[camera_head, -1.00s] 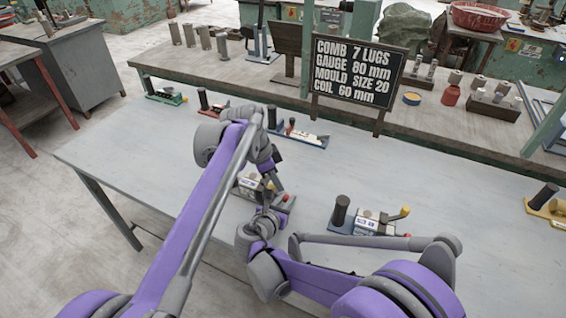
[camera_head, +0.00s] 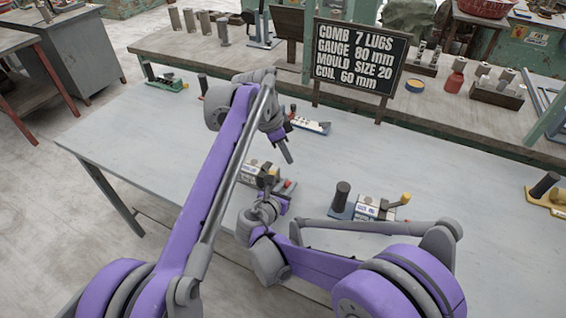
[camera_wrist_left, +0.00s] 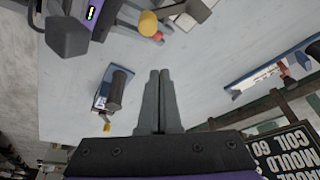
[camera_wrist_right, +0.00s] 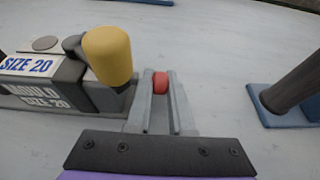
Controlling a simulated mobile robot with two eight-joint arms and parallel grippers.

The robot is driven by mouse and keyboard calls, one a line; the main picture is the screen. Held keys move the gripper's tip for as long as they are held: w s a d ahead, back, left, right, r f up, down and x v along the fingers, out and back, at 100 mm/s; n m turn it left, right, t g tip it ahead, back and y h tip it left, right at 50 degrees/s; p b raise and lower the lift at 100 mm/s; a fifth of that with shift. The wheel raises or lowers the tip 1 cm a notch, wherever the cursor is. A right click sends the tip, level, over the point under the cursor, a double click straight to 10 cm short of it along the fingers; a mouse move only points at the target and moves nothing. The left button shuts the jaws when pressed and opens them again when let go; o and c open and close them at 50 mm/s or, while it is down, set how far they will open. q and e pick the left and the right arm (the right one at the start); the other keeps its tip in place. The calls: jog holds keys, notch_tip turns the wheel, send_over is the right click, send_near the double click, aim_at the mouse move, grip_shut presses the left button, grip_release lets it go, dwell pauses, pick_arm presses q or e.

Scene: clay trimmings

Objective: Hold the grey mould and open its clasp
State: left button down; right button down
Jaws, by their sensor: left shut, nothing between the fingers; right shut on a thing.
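The grey mould (camera_head: 262,174) sits on the table's middle, its white label reading "SIZE 20" in the right wrist view (camera_wrist_right: 30,66). A yellow knob (camera_wrist_right: 108,55) stands at its end on a dark arm. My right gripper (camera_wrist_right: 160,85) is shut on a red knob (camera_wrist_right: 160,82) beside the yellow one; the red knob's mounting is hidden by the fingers. My left gripper (camera_head: 289,158) is shut and empty, raised above the table beyond the mould. In the left wrist view its fingertips (camera_wrist_left: 160,75) are apart from the yellow knob (camera_wrist_left: 149,25).
A blue-based mould (camera_head: 368,208) with a dark cylinder stands to the right, near my right forearm. Another blue-based tool (camera_head: 312,125) lies farther back, a green one (camera_head: 165,83) at the far left, a yellow one (camera_head: 550,195) at right. A sign (camera_head: 358,55) stands behind.

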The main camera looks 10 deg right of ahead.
pick_arm(q)
jog(key=v, duration=0.6)
jog(key=shift+r, duration=0.25)
jog(key=shift+a, duration=0.1)
pick_arm(e)
jog(key=c, duration=0.7)
grip_release()
jog(key=shift+c, duration=0.2)
